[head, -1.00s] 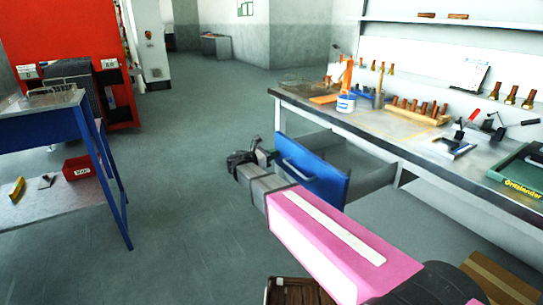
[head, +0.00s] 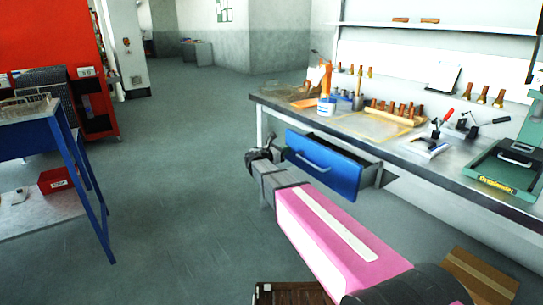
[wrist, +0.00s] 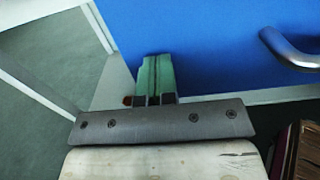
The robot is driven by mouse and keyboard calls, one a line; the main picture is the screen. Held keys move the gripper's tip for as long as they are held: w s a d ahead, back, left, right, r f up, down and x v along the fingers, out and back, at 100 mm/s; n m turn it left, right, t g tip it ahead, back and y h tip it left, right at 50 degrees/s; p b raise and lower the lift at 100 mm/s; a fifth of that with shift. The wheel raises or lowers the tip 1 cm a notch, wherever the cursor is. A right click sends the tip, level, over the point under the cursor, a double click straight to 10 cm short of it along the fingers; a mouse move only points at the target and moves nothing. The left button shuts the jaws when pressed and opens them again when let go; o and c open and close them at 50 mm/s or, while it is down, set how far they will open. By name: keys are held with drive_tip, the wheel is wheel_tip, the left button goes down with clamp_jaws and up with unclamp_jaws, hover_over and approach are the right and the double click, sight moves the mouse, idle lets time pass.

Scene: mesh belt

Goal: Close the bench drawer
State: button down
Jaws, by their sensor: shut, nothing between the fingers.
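The bench drawer (head: 325,164) has a blue front with a grey bar handle and sits under the workbench (head: 300,111). It stands partly open, with a short stretch of its inside showing behind the front. My gripper (head: 277,153) is at the left end of the drawer front. In the wrist view its green fingers (wrist: 155,80) are together and empty, with their tips over the lower left part of the blue front (wrist: 215,45). The handle (wrist: 290,52) is to their right, apart from them. I cannot tell whether the tips touch the front.
A blue-legged table (head: 75,150) stands at the left, with a red box (head: 56,180) on its lower shelf. A cardboard box (head: 480,275) and a brown crate (head: 290,292) lie on the floor in front. The floor between table and bench is clear.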

drive_tip(key=x, duration=1.3)
drive_tip(key=shift+w+d, duration=0.25)
drive_tip(key=shift+d, duration=0.05)
drive_tip(key=shift+w, duration=0.1)
